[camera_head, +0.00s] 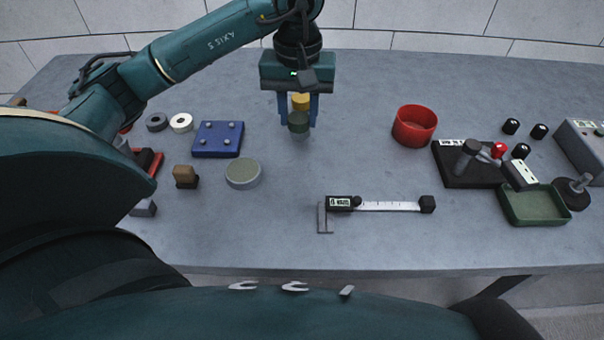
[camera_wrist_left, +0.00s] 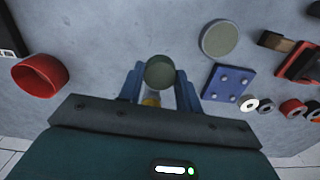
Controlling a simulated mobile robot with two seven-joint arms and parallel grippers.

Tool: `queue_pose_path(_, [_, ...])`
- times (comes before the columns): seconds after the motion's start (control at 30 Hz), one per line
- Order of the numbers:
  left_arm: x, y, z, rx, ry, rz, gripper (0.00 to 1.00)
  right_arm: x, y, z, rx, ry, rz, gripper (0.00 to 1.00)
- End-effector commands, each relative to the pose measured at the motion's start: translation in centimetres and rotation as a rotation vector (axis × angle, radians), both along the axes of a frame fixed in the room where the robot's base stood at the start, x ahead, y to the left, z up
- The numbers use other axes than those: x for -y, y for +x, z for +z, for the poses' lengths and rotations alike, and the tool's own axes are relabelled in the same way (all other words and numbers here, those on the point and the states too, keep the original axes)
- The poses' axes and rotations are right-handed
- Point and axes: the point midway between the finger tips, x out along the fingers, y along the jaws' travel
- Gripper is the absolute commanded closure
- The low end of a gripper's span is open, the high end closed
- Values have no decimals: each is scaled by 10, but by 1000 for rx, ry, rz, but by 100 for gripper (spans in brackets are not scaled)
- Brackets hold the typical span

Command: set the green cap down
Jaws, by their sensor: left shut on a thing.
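My left gripper (camera_head: 299,118) points down over the back middle of the table, its two blue fingers shut on the small round green cap (camera_head: 298,123). In the left wrist view the green cap (camera_wrist_left: 159,73) shows as a dark green disc between the fingertips. A yellow piece (camera_head: 301,101) shows just behind the cap, between the fingers; whether it touches the cap I cannot tell. A small pale part shows just below the cap; what it belongs to is unclear. My right gripper is not in view.
A red cup (camera_head: 414,126) stands to the right. A round grey-green disc (camera_head: 243,173) and a blue plate (camera_head: 218,139) lie to the left. A caliper (camera_head: 380,205) lies in front, and a green tray (camera_head: 534,206) is far right. The table between cap and caliper is clear.

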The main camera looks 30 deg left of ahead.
Motion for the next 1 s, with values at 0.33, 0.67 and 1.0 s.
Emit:
queue_pose_path(0.33, [0,-1,-56,-4,0,0,93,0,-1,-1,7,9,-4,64])
queue_pose_path(0.67, [0,-1,-89,-4,0,0,93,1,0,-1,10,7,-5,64])
queue_pose_path(1.0, [0,0,-105,0,0,-1,93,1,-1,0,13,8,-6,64])
